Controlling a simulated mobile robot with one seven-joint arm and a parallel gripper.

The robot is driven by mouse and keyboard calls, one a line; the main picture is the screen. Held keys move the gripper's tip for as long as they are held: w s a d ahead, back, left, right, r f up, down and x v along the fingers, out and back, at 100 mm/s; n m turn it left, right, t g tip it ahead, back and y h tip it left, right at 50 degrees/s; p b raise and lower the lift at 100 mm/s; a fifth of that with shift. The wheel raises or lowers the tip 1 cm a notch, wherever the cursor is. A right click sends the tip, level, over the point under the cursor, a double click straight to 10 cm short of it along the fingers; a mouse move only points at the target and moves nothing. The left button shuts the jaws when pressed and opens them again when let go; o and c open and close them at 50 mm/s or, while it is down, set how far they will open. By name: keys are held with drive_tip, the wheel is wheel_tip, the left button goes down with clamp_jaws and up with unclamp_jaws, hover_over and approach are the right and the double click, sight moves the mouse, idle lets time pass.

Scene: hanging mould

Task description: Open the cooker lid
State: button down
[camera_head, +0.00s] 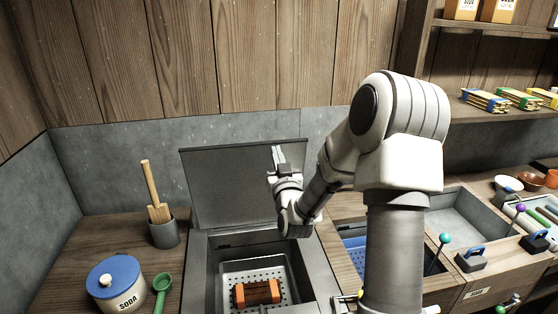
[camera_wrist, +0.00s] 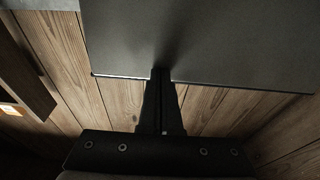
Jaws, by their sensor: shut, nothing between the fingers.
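The cooker lid (camera_head: 222,180) is a flat dark grey panel. It stands raised and nearly upright behind the cooker (camera_head: 198,270), against the back wall. The cooker's opening is uncovered, and inside is a perforated metal tray (camera_head: 262,268) with an orange-brown block (camera_head: 257,292) in it. My gripper (camera_head: 278,154) is in front of the lid's right part, near its upper edge, with its fingers pointing up. In the wrist view my gripper (camera_wrist: 161,76) is shut and empty, and its tips overlap the edge of the lid (camera_wrist: 200,40). I cannot tell whether they touch it.
To the left stand a SODA jar (camera_head: 116,285) with a blue lid, a green scoop (camera_head: 162,290) and a grey cup (camera_head: 163,232) holding wooden tools. To the right are a blue basket (camera_head: 355,256), an empty basin (camera_head: 468,218) and knobbed levers (camera_head: 444,240). Shelves hang at upper right.

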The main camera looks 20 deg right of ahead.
drive_tip(key=b+x, duration=0.1)
drive_tip(key=x, duration=0.2)
drive_tip(key=shift+w+r+b, duration=0.2)
drive_tip(key=shift+w+b, duration=0.1)
drive_tip(key=shift+s+f, duration=0.1)
drive_tip(key=shift+s, duration=0.1)
